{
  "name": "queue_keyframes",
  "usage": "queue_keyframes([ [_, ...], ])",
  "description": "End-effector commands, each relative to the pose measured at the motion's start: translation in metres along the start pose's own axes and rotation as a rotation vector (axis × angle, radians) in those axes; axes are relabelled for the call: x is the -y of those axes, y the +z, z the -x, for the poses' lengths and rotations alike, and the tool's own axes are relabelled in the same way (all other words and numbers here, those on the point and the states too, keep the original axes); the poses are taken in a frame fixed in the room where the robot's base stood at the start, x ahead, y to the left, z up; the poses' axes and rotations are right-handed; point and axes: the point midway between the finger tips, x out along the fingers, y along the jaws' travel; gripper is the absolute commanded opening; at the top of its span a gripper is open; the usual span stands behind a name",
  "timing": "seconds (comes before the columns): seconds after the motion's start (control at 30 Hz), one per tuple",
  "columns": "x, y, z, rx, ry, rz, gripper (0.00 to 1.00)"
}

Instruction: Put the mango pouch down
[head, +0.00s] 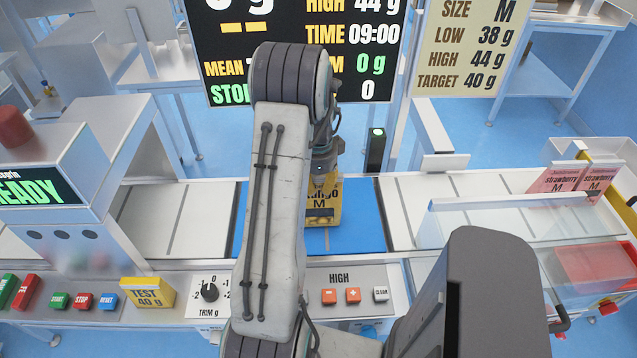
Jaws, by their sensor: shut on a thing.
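The mango pouch (322,216) is yellow with dark lettering that reads "mango M". It stands upright over the blue weighing section (365,220) of the conveyor, in the middle of the view. My gripper (324,180) comes down from above and is shut on the top of the pouch. My arm hides the pouch's left part and much of the gripper, including the fingertips. I cannot tell whether the pouch's bottom touches the blue surface.
Pink strawberry pouches (582,180) stand at the right beyond a clear guard (500,215). A small dark post with a green light (376,150) stands behind the belt. A grey machine reading "READY" (35,190) is at the left. Buttons and a trim knob (209,292) line the front panel.

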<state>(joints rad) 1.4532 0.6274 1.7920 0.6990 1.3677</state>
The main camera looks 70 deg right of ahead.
Motion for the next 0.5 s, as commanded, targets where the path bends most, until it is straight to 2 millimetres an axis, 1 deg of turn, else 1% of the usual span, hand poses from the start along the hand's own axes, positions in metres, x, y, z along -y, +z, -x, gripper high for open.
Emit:
queue_keyframes([
  [0.1, -0.0003, 0.0000, -0.0073, 0.000, 0.000, 0.000, 0.00],
  [0.5, -0.0003, -0.0001, -0.0112, 0.000, -0.001, 0.000, 0.00],
])
